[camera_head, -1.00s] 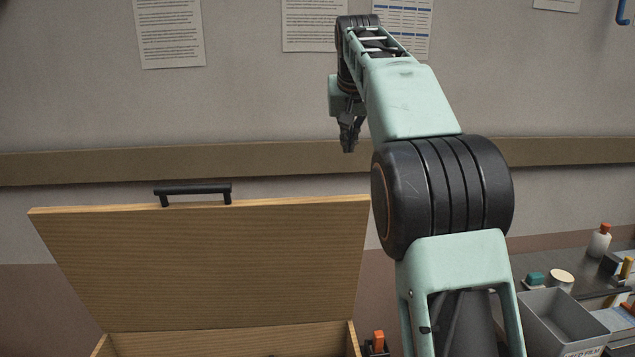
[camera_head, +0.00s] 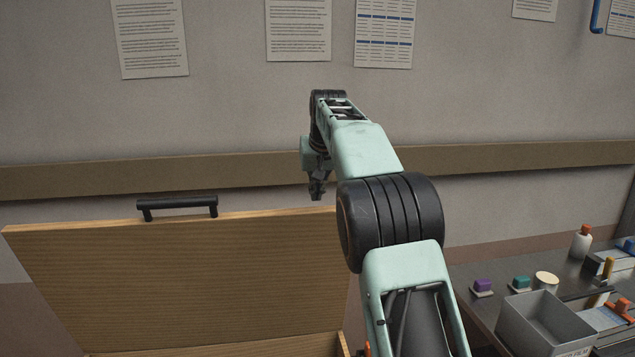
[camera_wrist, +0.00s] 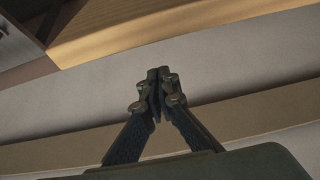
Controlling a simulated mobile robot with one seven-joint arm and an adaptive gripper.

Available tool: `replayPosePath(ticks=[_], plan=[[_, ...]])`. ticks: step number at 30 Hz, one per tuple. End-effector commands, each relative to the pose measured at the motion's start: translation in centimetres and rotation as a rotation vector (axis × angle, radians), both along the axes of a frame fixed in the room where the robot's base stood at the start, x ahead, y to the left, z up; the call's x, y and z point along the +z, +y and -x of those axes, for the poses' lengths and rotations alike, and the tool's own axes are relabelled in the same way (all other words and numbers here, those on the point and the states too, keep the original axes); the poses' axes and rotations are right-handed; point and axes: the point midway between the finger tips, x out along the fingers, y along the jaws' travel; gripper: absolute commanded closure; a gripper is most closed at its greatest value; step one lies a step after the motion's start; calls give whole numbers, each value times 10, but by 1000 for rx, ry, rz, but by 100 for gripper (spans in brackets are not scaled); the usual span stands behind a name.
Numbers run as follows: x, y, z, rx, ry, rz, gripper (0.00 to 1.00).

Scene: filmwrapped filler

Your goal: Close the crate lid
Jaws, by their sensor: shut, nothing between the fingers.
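The wooden crate lid (camera_head: 190,285) stands open and raised in the head view, with a black bar handle (camera_head: 178,204) on its top edge. A small part of the wooden crate (camera_head: 310,346) shows below it at the bottom edge; the rest is out of frame. My gripper (camera_head: 317,194) is shut and empty, pointing down near the lid's upper right corner. It looks apart from the lid, to the right of the handle. In the wrist view my gripper (camera_wrist: 158,75) is shut, and a wooden edge (camera_wrist: 150,30), likely the lid's, shows beyond the fingertips.
A wall with a tan rail (camera_head: 240,165) and pinned papers stands behind.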

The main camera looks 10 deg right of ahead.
Motion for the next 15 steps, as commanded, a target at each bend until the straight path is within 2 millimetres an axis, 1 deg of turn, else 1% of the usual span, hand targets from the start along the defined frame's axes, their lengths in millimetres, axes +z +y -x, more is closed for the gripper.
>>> replayPosePath(ticks=[1,6,10,15], plan=[[-1,0,6,0,-3,0,100],[-4,-1,19,0,-2,0,100],[-5,-2,27,-1,-1,0,100],[-5,-2,31,-1,-3,1,100]])
